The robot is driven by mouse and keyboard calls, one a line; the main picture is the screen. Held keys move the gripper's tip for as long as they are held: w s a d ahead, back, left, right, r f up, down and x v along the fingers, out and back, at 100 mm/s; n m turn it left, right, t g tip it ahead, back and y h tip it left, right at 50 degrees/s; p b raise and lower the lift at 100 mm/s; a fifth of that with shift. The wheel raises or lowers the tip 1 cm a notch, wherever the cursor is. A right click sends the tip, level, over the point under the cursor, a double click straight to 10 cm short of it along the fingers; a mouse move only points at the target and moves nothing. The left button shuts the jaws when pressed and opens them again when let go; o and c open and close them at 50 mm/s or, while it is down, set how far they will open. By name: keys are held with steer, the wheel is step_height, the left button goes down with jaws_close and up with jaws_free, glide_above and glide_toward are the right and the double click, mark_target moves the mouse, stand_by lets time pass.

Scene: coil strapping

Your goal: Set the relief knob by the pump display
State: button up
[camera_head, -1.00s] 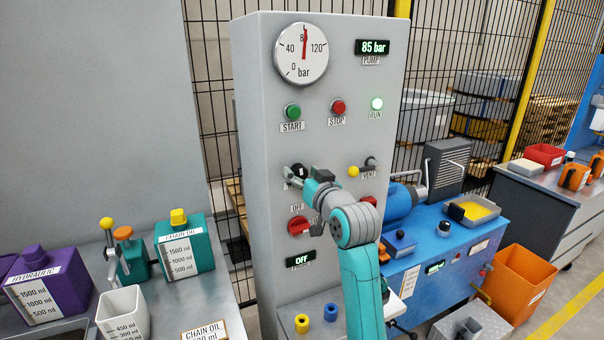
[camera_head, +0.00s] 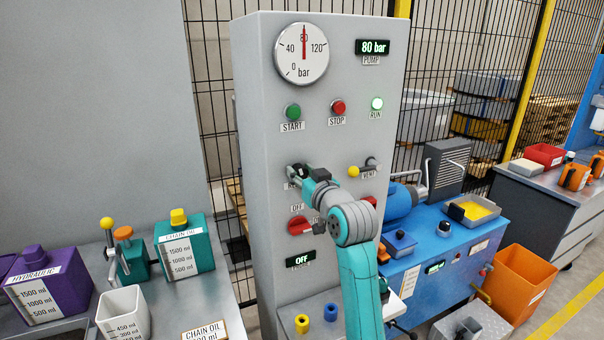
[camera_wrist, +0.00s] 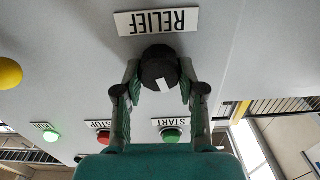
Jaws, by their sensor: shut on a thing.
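The relief knob (camera_wrist: 158,68) is a black round knob with a white mark, on the grey panel (camera_head: 262,140) beside its RELIEF label (camera_wrist: 157,21), which appears upside down in the wrist view. My gripper (camera_wrist: 158,80) is shut on the knob, one finger on each side. In the head view my gripper (camera_head: 297,172) reaches the knob at the panel's left and hides most of it. The pump display (camera_head: 372,47) reads 80 bar in green. The round gauge (camera_head: 300,54) has its red needle pointing straight up at about 80.
The green START button (camera_head: 293,111), red STOP button (camera_head: 338,107) and lit RUN lamp (camera_head: 377,103) sit above my gripper. The yellow-tipped VENT lever (camera_head: 354,171) is to its right.

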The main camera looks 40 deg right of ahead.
steer(key=o, duration=1.1)
steer(key=shift+o, duration=0.2)
steer(key=v, duration=1.2)
